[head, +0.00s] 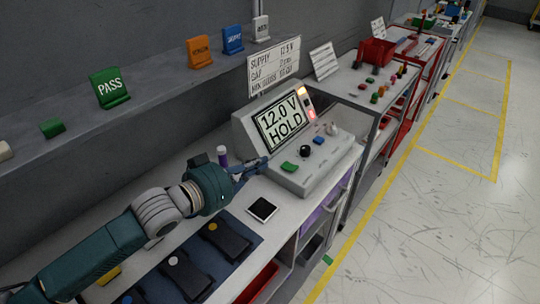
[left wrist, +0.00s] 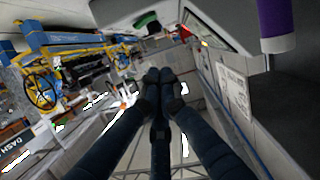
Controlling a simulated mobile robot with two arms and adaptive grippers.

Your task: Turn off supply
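The supply (head: 320,165) is a grey sloped console on the bench; its screen (head: 284,120) reads "12.0 V HOLD". A green switch (head: 290,166), a black knob (head: 305,151), a blue button (head: 319,140) and a pale knob (head: 332,129) line its front panel. Red and amber lights glow beside the screen. My left gripper (head: 262,163) is just left of the console, close to the green switch. In the left wrist view its fingertips (left wrist: 158,76) are together with nothing visible between them. A green piece (left wrist: 147,21) lies ahead of them. My right gripper is not in view.
A purple-topped cylinder (head: 222,155) stands behind my left gripper. A white-framed dark square (head: 262,209) and a blue mat (head: 184,258) with dark devices lie in front. A sign (head: 273,68) stands behind the console. The floor to the right is clear.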

